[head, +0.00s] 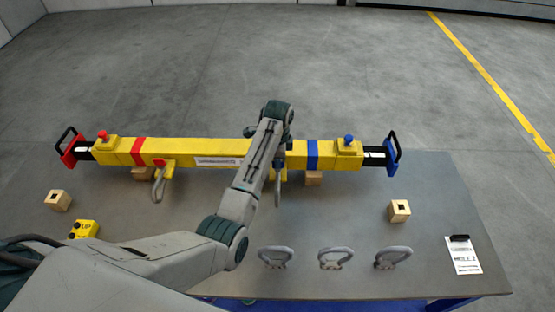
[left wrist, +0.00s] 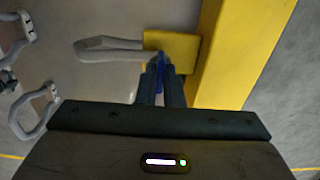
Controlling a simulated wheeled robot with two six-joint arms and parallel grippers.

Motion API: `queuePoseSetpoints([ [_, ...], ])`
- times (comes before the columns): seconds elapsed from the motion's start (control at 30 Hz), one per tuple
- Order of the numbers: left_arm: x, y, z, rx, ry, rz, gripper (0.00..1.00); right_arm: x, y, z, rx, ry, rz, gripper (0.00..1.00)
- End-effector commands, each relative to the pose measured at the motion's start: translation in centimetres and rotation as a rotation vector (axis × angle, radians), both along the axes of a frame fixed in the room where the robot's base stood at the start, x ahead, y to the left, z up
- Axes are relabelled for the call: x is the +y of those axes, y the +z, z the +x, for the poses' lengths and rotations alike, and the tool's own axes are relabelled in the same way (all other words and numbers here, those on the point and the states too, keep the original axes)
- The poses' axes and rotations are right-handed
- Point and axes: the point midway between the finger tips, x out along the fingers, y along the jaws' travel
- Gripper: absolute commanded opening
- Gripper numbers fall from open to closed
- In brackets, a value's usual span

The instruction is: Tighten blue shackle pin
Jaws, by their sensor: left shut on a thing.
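The yellow lifting beam (head: 190,152) lies across the table with a red band on its left part and a blue band on its right part. In the left wrist view, the blue shackle pin (left wrist: 160,62) sits beside a yellow lug (left wrist: 172,40) under the beam. A grey shackle (left wrist: 100,50) hangs at that lug. My left gripper (left wrist: 161,76) is shut on the blue pin's end. In the head view my arm covers the fingertips and the pin. Part of the shackle shows in the head view (head: 278,190). My right gripper is not in view.
Three loose grey shackles (head: 335,258) lie along the table's front. Another shackle (head: 159,186) hangs by the red pin (head: 159,162) at the left lug. Wooden blocks (head: 399,211), a yellow box (head: 84,229) and a clipboard (head: 463,255) are on the table (head: 440,200).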

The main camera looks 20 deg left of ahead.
Motion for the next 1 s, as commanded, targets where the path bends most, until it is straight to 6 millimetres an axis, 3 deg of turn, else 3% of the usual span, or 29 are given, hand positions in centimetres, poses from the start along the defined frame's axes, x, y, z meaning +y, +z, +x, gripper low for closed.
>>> queuePoseSetpoints([
  [0.5, -0.14, 0.17, 0.12, -0.004, -0.022, -0.003, 0.00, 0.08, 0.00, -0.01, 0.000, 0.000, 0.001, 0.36],
  [0.63, -0.12, 0.14, 0.10, -0.004, -0.022, -0.002, 0.29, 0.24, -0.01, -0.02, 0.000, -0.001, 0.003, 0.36],
  [1.0, -0.07, 0.61, 0.37, -0.002, -0.020, -0.001, 0.29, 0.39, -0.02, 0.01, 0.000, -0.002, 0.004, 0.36],
])
